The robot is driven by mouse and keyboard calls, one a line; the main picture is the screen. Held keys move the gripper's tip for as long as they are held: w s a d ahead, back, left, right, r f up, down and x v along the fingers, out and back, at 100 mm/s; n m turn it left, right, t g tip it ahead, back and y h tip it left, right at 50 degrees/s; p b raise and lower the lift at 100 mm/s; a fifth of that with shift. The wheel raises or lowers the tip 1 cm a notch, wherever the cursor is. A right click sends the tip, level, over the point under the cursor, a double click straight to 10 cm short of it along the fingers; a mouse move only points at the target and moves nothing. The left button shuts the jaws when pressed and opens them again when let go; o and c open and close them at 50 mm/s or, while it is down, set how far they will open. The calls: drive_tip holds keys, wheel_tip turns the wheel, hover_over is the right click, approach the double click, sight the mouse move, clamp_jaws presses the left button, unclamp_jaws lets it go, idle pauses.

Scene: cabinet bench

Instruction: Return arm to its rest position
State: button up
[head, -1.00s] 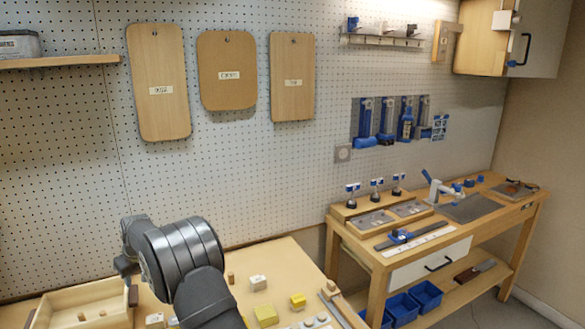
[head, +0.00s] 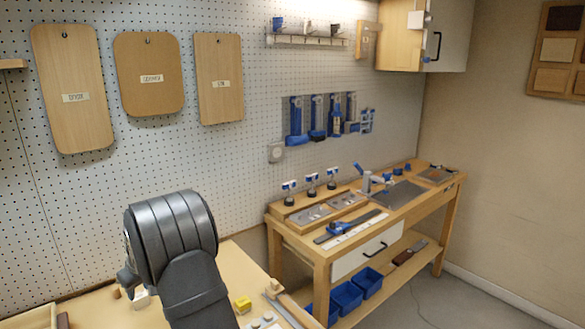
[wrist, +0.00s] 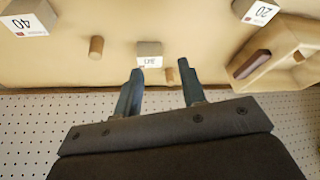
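My gripper (wrist: 160,80) is open in the wrist view, with its two dark fingers well apart and nothing held between them. It is over the back edge of the light wooden bench top (wrist: 200,28). A small labelled block (wrist: 149,54) and a wooden peg (wrist: 170,76) show beyond and between the fingertips; I cannot tell how close they are. In the head view my dark arm stands at the lower centre-left over the bench, and its bulk hides the gripper fingers.
The wrist view shows a block marked 40 (wrist: 27,20), a block marked 20 (wrist: 256,10), a wooden cylinder (wrist: 96,47) and a wooden tray (wrist: 290,35). In the head view, a yellow block (head: 243,304) is beside my arm. A pegboard (head: 235,150) rises behind; a side workbench (head: 318,256) stands right.

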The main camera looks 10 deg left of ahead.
drive_tip(key=shift+s+a+f, duration=0.3)
drive_tip(key=shift+a+f, duration=0.25)
drive_tip(key=shift+f, duration=0.3)
drive_tip(key=shift+s+a+f, duration=0.25)
drive_tip(key=shift+a+f, duration=0.3)
drive_tip(key=shift+f, duration=0.25)
drive_tip(key=shift+o, duration=0.3)
